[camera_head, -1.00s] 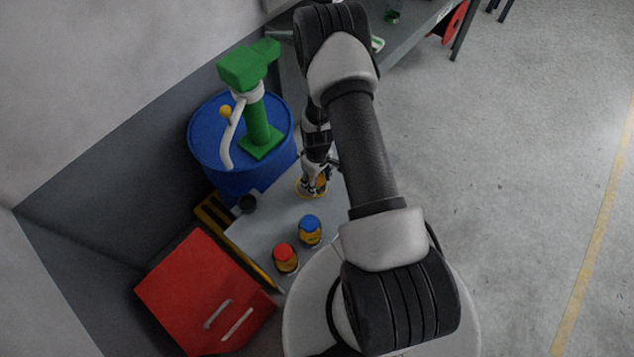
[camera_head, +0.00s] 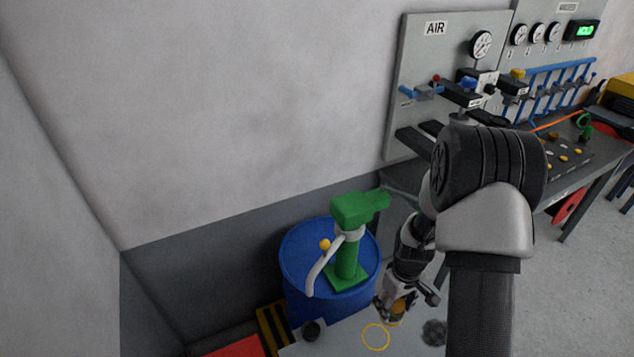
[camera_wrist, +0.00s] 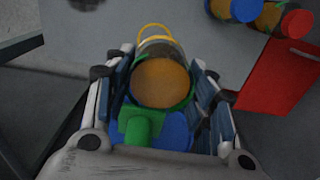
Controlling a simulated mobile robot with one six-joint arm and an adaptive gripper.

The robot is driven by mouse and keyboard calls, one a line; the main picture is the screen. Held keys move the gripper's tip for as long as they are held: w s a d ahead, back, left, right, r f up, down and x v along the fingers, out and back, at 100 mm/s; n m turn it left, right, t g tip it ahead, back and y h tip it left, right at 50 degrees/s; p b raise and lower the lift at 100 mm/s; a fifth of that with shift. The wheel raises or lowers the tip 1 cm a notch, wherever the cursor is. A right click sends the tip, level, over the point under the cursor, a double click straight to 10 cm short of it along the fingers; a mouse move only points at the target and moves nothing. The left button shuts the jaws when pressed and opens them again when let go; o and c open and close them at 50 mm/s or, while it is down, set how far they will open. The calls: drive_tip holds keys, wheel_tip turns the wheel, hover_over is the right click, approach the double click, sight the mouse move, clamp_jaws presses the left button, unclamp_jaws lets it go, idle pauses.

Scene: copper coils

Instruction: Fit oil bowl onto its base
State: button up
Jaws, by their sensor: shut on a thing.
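My gripper (camera_head: 392,304) is shut on the oil bowl (camera_head: 399,306), a clear bowl of amber oil. In the wrist view the bowl (camera_wrist: 160,82) sits between the two fingers, its round amber end facing the camera with a green rim around it. The gripper holds it above the grey table top, up and right of an empty yellow ring (camera_head: 376,337) in the head view. The ring also shows just beyond the bowl in the wrist view (camera_wrist: 155,27). On the AIR panel (camera_head: 410,65) is an assembly of black and grey fittings (camera_head: 462,95); I cannot tell which part is the base.
A blue drum (camera_head: 300,262) with a green pump (camera_head: 348,240) stands left of my gripper. Blue-capped (camera_wrist: 243,9) and red-capped (camera_wrist: 292,21) jars and a red box (camera_wrist: 275,85) show in the wrist view. A workbench (camera_head: 550,170) stands at right.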

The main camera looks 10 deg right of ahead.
drive_tip(key=a+r+m, duration=0.3)
drive_tip(key=a+r, duration=0.8)
drive_tip(key=r, duration=0.2)
drive_tip(key=shift+s+a+m+b, duration=0.2)
drive_tip(key=shift+a+m+b, duration=0.1)
drive_tip(key=shift+a+b, duration=0.1)
